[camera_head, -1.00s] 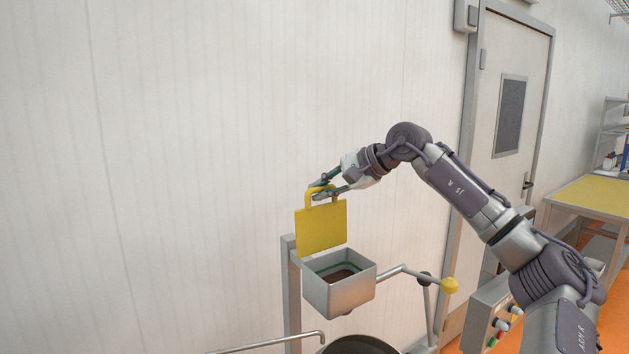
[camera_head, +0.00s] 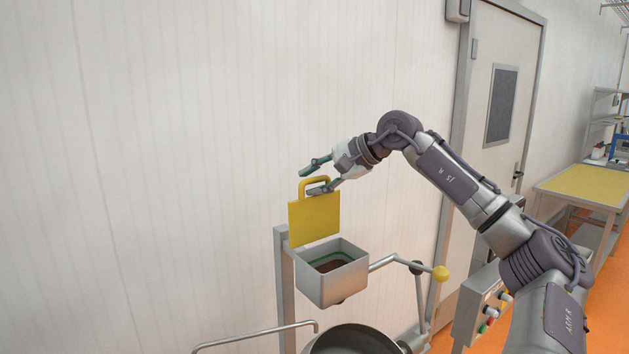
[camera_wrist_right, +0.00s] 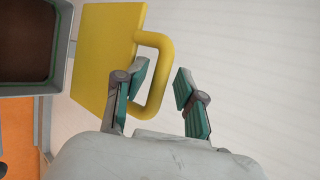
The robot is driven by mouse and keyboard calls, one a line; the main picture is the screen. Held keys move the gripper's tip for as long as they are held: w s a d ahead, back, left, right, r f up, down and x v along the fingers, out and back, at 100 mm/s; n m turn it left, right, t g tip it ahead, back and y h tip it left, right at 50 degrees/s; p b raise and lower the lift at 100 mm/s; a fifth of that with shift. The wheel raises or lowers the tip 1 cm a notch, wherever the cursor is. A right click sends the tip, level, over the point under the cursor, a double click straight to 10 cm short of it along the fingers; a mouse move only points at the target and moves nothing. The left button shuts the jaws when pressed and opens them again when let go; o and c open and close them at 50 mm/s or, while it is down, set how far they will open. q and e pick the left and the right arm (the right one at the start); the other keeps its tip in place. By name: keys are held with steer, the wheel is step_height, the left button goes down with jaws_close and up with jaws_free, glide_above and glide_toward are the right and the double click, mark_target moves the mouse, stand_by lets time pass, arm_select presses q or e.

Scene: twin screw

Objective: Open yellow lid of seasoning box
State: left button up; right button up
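The yellow lid (camera_head: 314,220) stands upright at the back edge of the grey metal seasoning box (camera_head: 332,282), which is uncovered and shows dark brown contents. The lid's loop handle (camera_head: 313,181) points up. My right gripper (camera_head: 312,179) is at the handle with its fingers spread. In the right wrist view, the gripper (camera_wrist_right: 158,88) is open, with one finger overlapping the handle loop (camera_wrist_right: 162,75) and the other apart from it over the wall. Whether the near finger touches the handle I cannot tell. My left gripper is not in view.
A dark round pot (camera_head: 352,340) stands below the box. A bent arm with a yellow knob (camera_head: 440,273) is to the right of the box. A control panel (camera_head: 485,312) is further right. A door (camera_head: 497,120) and a yellow-topped table (camera_head: 590,185) are behind my right arm.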

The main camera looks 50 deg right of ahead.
steer(key=shift+s, duration=0.1)
steer(key=shift+s+d+r, duration=0.15)
steer(key=shift+s+r, duration=0.05)
steer(key=v, duration=1.1)
steer(key=shift+s, duration=0.2)
